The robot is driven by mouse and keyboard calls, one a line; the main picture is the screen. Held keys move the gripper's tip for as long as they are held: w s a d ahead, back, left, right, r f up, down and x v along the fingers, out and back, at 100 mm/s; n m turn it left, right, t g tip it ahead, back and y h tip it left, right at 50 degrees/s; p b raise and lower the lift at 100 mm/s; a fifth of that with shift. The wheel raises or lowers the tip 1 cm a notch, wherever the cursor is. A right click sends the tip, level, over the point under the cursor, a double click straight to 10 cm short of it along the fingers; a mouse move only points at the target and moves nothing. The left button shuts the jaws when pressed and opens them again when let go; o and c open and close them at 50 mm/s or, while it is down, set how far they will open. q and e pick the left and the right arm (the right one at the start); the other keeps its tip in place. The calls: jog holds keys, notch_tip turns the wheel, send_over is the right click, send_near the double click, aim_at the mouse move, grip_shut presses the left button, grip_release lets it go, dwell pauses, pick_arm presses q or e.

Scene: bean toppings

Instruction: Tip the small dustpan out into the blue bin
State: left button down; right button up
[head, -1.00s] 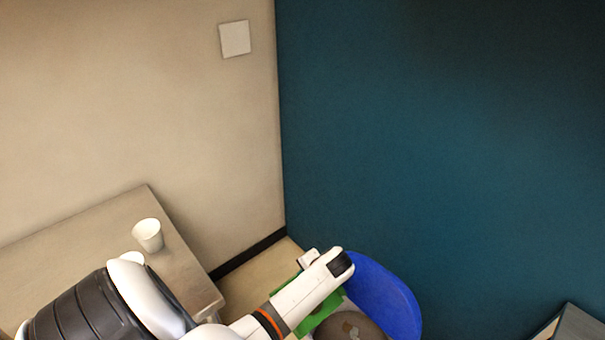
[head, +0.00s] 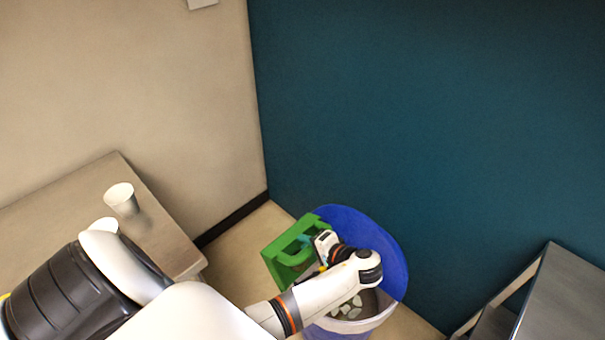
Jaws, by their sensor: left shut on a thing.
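The blue bin (head: 388,258) stands on the floor at the lower middle, by the teal wall. Several pale pieces (head: 349,309) show on a dark brown surface inside its light rim. My left gripper (head: 322,243) is at the bin's left side, shut on the green dustpan (head: 282,257). The dustpan is held tilted at the bin's left edge, partly hidden behind my gripper. The fingertips are small and partly hidden. I cannot tell whether anything is still in the dustpan. My right gripper is not in view.
A grey-topped piece of furniture (head: 570,300) stands at the lower right. Some floor shows around the bin.

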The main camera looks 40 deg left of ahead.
pick_arm(q)
jog(key=shift+d+f+y, duration=0.2)
jog(key=shift+d+y, duration=0.1)
jog(key=shift+d, duration=0.1)
jog(key=d+f+y+b, duration=0.4)
jog(key=d+y+b, duration=0.2)
jog(key=d+b, duration=0.2)
jog(key=shift+s+t+y+b, duration=0.3)
jog(key=shift+b, duration=0.8)
jog(key=shift+f, duration=0.1)
dwell(1.5)
